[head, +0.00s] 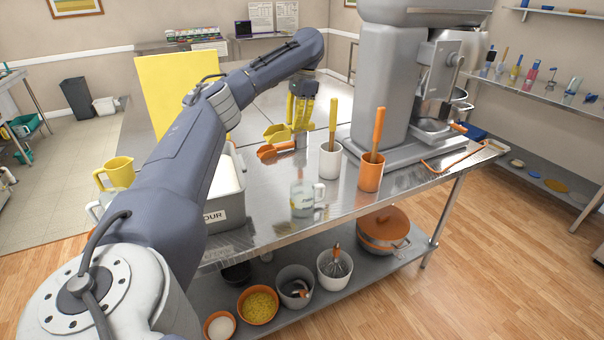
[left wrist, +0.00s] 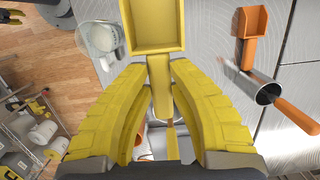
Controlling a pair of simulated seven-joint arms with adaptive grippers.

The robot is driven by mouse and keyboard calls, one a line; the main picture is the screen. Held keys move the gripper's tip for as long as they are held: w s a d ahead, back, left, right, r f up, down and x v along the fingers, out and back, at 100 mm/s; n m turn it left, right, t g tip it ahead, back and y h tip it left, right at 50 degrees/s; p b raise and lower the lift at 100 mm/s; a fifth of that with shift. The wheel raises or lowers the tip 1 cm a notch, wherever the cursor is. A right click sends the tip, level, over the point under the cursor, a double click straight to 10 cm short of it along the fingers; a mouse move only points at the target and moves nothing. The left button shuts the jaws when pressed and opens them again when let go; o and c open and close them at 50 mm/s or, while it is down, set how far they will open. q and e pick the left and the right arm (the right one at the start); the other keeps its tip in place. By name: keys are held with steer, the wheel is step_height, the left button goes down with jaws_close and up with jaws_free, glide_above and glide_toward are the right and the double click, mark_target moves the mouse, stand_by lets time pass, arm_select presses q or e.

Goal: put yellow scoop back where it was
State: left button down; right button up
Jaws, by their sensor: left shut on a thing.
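The yellow scoop (head: 277,132) is in my left gripper (head: 299,122), over the steel table behind the orange scoop (head: 270,152). In the left wrist view the yellow fingers (left wrist: 160,98) close around the scoop's handle, and its open bowl (left wrist: 157,28) points away from the gripper at the top. I cannot tell whether the scoop touches the table. The orange scoop also shows in the left wrist view (left wrist: 251,22), to the right of the yellow one and apart from it. My right gripper is not in view.
A white crock (head: 330,163) with a yellow-handled tool and an orange crock (head: 370,176) stand right of the gripper, before a large mixer (head: 383,85). A clear measuring cup (head: 302,197) stands near the front edge. A flour bin (head: 228,200) is at left.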

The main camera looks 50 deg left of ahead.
arm_select(q)
steer(key=shift+f, duration=0.15)
steer(key=f, duration=1.9)
steer(key=shift+s+a+f, duration=0.1)
steer(key=shift+a+f, duration=0.1)
steer(key=shift+f, duration=0.1)
steer(key=shift+f, duration=0.15)
steer(key=c, duration=1.3)
jaws_free()
steer(key=shift+c, duration=0.2)
step_height(320, 180, up, 12)
steer(key=w, duration=0.1)
steer(key=shift+w+d, duration=0.4)
